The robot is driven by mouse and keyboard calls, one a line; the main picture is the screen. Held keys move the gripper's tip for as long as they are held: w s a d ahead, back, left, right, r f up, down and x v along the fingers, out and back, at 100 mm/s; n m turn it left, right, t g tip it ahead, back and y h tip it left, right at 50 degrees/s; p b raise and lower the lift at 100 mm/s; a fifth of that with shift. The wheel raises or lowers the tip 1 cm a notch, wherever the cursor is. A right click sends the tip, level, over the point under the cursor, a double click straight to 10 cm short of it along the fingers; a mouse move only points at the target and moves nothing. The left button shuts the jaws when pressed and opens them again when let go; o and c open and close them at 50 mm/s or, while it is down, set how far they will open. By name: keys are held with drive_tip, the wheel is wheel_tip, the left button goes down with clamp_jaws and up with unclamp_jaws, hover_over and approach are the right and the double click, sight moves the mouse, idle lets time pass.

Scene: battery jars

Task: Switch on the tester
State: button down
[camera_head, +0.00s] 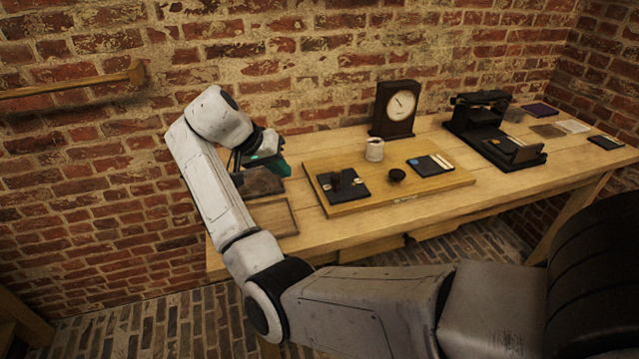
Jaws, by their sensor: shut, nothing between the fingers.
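A dark upright case with a round white dial (402,104) stands at the back of the table, behind a light wooden board (425,187); it looks like a meter. On the board are a black plate with a small dark knob-like part (337,178), a white jar (374,149), a dark round knob (397,175) and a dark plate with a blue mark and pale strips (430,165). Which part is the tester's switch I cannot tell. My gripper (268,167) is shut and empty, left of the board and apart from these parts. Its fingertips are partly hidden and too small to make out.
Dark shallow trays (273,217) lie below and in front of my gripper at the table's left end. A black device (492,128) stands right of the board, with several flat pieces beyond it. A brick wall (300,60) is behind the table. My arm crosses the foreground.

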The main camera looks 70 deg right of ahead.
sight(336, 176)
drive_tip(key=shift+m+g, duration=0.3)
drive_tip(key=shift+m, duration=0.5)
drive_tip(key=shift+w+d+r+b, duration=0.2)
drive_tip(key=shift+d+r, duration=0.1)
drive_tip(key=shift+r, duration=0.3)
drive_tip(key=shift+w+d+r+b, duration=0.15)
drive_tip(key=shift+d+r+b, duration=0.1)
drive_tip(key=shift+r, duration=0.35)
drive_tip(key=shift+w+d+r+b, duration=0.15)
drive_tip(key=shift+d+r, duration=0.15)
drive_tip(key=shift+r, duration=0.3)
drive_tip(key=shift+f, duration=0.1)
drive_tip(key=shift+s+d+f, duration=0.95)
drive_tip(key=shift+s+f, duration=0.3)
drive_tip(key=shift+f, duration=0.1)
drive_tip(key=shift+s+d+f, duration=0.9)
drive_tip(key=shift+s+f, duration=0.4)
drive_tip(key=shift+f, duration=0.05)
drive_tip(key=shift+s+d+f, duration=0.95)
drive_tip(key=shift+s+f, duration=0.3)
drive_tip(key=shift+f, duration=0.1)
